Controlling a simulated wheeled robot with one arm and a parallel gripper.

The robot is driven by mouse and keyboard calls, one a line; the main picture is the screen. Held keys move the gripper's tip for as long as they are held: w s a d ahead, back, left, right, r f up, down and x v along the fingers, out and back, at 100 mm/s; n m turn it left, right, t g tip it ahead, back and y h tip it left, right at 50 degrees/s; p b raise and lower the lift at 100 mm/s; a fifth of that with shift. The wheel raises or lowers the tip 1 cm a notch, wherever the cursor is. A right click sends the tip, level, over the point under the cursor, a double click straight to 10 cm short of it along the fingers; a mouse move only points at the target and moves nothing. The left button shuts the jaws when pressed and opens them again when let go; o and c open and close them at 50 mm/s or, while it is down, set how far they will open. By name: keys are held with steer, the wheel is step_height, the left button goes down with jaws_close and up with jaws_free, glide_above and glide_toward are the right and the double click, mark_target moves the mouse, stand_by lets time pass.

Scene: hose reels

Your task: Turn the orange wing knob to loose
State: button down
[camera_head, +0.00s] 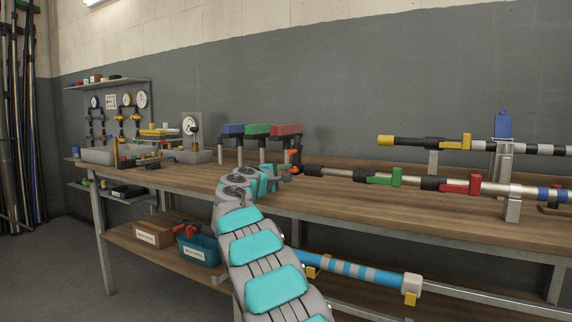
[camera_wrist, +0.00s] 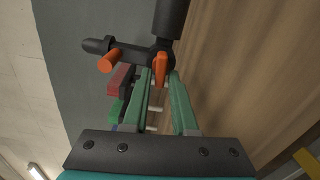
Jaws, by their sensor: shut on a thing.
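The orange wing knob (camera_wrist: 160,66) sits on a black fitting (camera_wrist: 128,50) at the end of a dark pipe. My gripper (camera_wrist: 160,78) has its two green fingers on either side of the knob and is shut on it. In the head view the gripper (camera_head: 287,176) reaches the left end of the pipe above the bench, and the orange knob (camera_head: 295,169) shows small at its tip. A second orange piece (camera_wrist: 108,61), a short round stub, is on the same fitting, left of the fingers. The knob's lower part is hidden between the fingers.
The pipe carries a green lever (camera_head: 396,177) and a red lever (camera_head: 460,185) to the right. Blue, green and red-topped stands (camera_head: 258,130) stand behind the gripper. The wooden bench (camera_head: 350,203) is bare in front of the pipe.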

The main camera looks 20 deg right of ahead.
steer(key=shift+n+p, duration=1.05)
steer(key=shift+n, duration=0.05)
steer(key=shift+f, duration=0.1)
steer(key=shift+f+n, duration=0.1)
steer(key=shift+n, duration=0.3)
steer(key=c, duration=0.9)
jaws_free()
steer(key=b+v, duration=0.1)
steer(key=v, duration=0.6)
steer(key=shift+s+a, duration=0.25)
steer(key=shift+a, duration=0.05)
